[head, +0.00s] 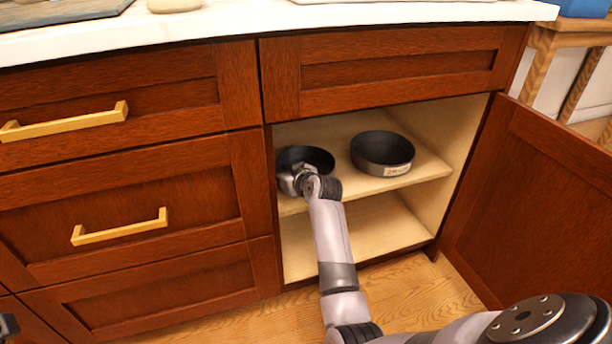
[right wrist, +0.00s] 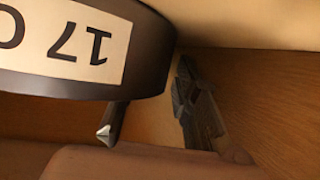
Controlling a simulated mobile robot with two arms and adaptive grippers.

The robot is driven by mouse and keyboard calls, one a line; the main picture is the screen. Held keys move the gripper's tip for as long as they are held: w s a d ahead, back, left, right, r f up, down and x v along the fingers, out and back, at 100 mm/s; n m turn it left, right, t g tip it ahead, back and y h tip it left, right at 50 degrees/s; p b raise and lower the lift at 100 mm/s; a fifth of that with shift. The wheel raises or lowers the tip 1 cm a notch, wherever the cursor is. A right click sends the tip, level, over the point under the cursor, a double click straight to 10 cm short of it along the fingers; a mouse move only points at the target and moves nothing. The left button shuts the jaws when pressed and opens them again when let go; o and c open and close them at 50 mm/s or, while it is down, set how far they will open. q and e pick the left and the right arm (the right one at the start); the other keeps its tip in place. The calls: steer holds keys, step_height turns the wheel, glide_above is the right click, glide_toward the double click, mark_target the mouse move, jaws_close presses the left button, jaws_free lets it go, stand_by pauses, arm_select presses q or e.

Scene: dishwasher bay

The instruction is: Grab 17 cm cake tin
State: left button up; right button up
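A dark round cake tin (head: 318,156) stands at the left of the cabinet's upper shelf. In the right wrist view the same tin (right wrist: 150,60) is very close, its pale label upside down and reading "17" with part of a letter. My right gripper (head: 290,180) is at the tin's near left side, partly hidden by my arm. In the right wrist view its fingers (right wrist: 150,118) are apart, close to the tin's wall; I cannot tell whether they touch it. A dark part at the head view's lower left edge may be my left gripper (head: 8,325); its fingers are not clear.
A second, larger-looking dark tin (head: 382,150) with a label stands to the right on the upper shelf (head: 425,168). The lower shelf (head: 375,235) is empty. The open cabinet door (head: 535,190) stands at the right; closed drawers (head: 140,190) are at the left.

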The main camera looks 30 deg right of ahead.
steer(key=shift+c, duration=0.4)
jaws_close()
steer(key=shift+r, duration=0.1)
